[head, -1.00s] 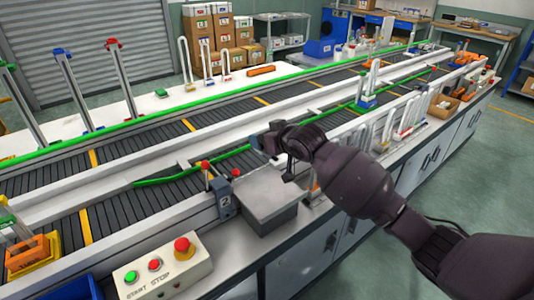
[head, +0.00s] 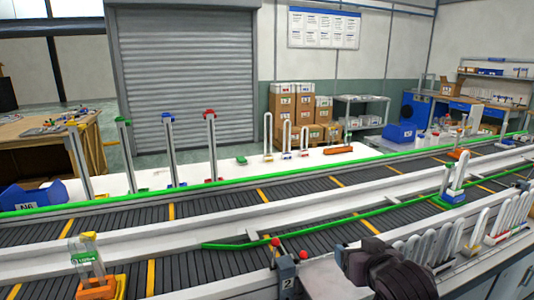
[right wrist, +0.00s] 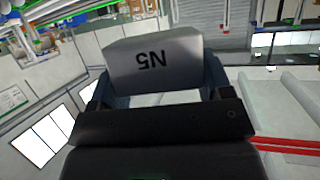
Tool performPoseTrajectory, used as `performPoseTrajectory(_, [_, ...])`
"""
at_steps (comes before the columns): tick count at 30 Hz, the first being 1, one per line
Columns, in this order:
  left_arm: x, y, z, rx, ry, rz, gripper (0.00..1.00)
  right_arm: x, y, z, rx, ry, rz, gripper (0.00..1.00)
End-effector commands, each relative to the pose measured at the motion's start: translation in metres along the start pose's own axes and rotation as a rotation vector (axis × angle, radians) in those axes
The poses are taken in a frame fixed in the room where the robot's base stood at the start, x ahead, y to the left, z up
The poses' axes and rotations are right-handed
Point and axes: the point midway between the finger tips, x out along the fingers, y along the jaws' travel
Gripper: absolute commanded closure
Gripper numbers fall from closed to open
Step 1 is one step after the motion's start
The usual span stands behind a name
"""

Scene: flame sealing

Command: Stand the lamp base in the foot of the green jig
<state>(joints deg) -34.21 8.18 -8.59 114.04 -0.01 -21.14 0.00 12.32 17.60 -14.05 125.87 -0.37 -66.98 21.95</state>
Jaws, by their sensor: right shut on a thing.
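The green jig (head: 129,155) is a tall grey post with a green top, standing on the white surface behind the conveyors, left of similar blue-topped and red-topped posts. Its foot is low and partly hidden by the green rail. My right gripper (head: 352,260) is at the lower right of the head view, far from the jig; its fingertips are hard to make out there. I cannot tell for sure that this is the lamp base. My left gripper is not in view.
Two conveyors with green rails (head: 260,181) lie between my arm and the posts. Red-knobbed posts (head: 288,262) stand left of my gripper. A yellow and orange fixture (head: 98,287) stands at the lower left. Several white tubes (head: 430,247) stand at the right.

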Motion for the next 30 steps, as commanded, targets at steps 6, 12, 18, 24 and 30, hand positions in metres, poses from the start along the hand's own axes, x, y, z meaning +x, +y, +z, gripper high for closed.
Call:
performPoseTrajectory(6, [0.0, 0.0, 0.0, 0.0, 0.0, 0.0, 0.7, -0.029, 0.005, 0.048, 0.028, -0.005, 0.062, 0.56])
performPoseTrajectory(12, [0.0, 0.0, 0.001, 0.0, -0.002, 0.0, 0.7, -0.036, 0.008, 0.082, 0.036, -0.003, 0.087, 0.56])
performPoseTrajectory(18, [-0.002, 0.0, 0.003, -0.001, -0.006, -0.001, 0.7, -0.038, 0.01, 0.093, 0.036, 0.001, 0.093, 0.56])
performPoseTrajectory(24, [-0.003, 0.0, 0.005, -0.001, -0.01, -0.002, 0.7, -0.038, 0.01, 0.094, 0.038, 0.002, 0.093, 0.56])
performPoseTrajectory(30, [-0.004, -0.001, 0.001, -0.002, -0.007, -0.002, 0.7, -0.038, 0.01, 0.08, 0.033, 0.006, 0.088, 0.56])
